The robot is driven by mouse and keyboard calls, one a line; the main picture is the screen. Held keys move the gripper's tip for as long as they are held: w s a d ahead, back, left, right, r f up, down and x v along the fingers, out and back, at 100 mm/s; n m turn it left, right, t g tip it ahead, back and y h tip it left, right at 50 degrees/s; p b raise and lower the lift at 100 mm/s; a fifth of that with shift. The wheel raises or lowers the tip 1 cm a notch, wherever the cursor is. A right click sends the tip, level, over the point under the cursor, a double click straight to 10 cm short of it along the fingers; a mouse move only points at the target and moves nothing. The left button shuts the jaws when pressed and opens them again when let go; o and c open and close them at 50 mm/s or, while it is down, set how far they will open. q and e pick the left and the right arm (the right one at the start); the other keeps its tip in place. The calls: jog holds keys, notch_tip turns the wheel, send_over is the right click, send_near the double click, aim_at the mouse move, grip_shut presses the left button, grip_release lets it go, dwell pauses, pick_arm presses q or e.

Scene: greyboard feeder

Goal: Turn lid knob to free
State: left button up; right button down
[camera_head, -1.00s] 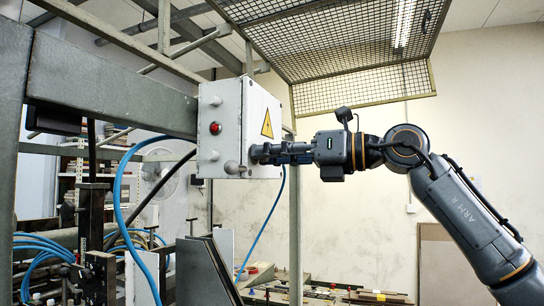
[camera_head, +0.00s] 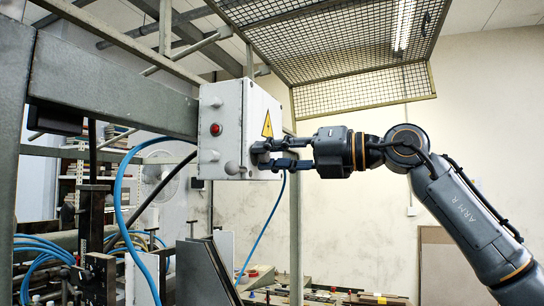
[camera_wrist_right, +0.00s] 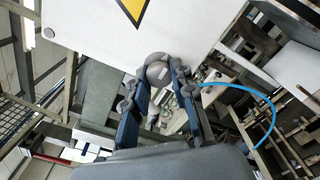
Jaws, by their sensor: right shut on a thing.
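A pale grey metal box (camera_head: 222,122) hangs on the machine frame, with small round knobs at its front corners, a red button (camera_head: 216,129) and a yellow warning triangle (camera_head: 267,124) on its side. My left gripper is out of view.
A mesh guard (camera_head: 335,45) is raised above the box. A grey post (camera_head: 295,225) stands behind my gripper. Blue hoses (camera_head: 118,190) hang at the left, and another blue hose (camera_head: 263,235) runs below the box. The space right of the box beneath my arm is clear.

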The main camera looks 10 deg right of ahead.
jog(key=shift+r, duration=0.2)
jog(key=c, duration=1.3)
grip_release()
jog(key=shift+c, duration=0.2)
jog(key=shift+o, duration=1.2)
jog(key=shift+f, duration=0.1)
jog(key=v, duration=1.2)
jog(key=shift+f, duration=0.15)
